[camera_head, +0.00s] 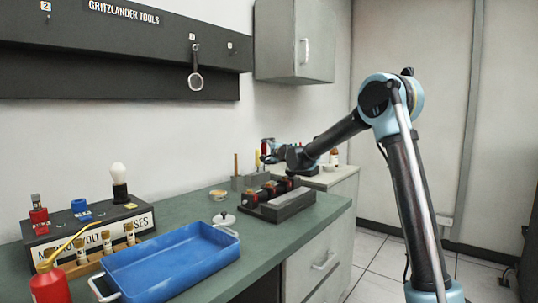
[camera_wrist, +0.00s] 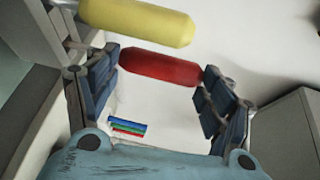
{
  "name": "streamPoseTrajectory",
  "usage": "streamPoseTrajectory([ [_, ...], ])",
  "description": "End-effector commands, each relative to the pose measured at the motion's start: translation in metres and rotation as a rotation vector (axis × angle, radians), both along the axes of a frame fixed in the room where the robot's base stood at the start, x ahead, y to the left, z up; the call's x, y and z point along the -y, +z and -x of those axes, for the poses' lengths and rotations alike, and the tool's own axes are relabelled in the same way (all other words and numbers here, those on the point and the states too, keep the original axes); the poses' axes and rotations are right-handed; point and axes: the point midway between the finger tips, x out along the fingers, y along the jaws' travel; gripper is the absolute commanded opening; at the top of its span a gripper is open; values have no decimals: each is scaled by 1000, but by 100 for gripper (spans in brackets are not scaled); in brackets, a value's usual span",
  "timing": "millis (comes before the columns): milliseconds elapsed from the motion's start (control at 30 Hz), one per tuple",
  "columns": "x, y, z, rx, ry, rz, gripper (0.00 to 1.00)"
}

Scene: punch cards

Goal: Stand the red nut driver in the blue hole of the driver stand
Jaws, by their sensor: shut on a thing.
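My gripper (camera_head: 270,152) is at the far end of the bench. In the wrist view my gripper (camera_wrist: 160,66) is shut across the red handle of the nut driver (camera_wrist: 158,68), with a finger at each end. The red handle shows small in the head view (camera_head: 265,147). A yellow-handled driver (camera_wrist: 140,20) is close beside it; it also shows in the head view (camera_head: 257,158), upright. The grey driver stand (camera_head: 250,181) seems to be below my gripper, partly hidden. I cannot make out its blue hole or the red driver's tip.
A dark tray with several parts (camera_head: 277,203) sits in front of the stand. A brown upright rod (camera_head: 236,165) stands left of the yellow driver. A blue tray (camera_head: 170,262), a fuse box (camera_head: 85,225) and a red oil can (camera_head: 50,285) are nearer. Some green bench top is clear.

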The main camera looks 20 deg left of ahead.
Motion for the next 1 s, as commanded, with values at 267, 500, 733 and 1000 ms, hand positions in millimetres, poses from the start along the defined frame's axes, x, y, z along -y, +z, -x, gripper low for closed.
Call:
streamPoseTrajectory([
  [267, 0, -1, 0, 0, 0, 0, 46],
  [500, 0, -7, 0, 0, 0, 0, 46],
  [733, 0, -12, 0, 0, 0, 0, 46],
  [1000, 0, -19, -1, 0, 0, 0, 46],
])
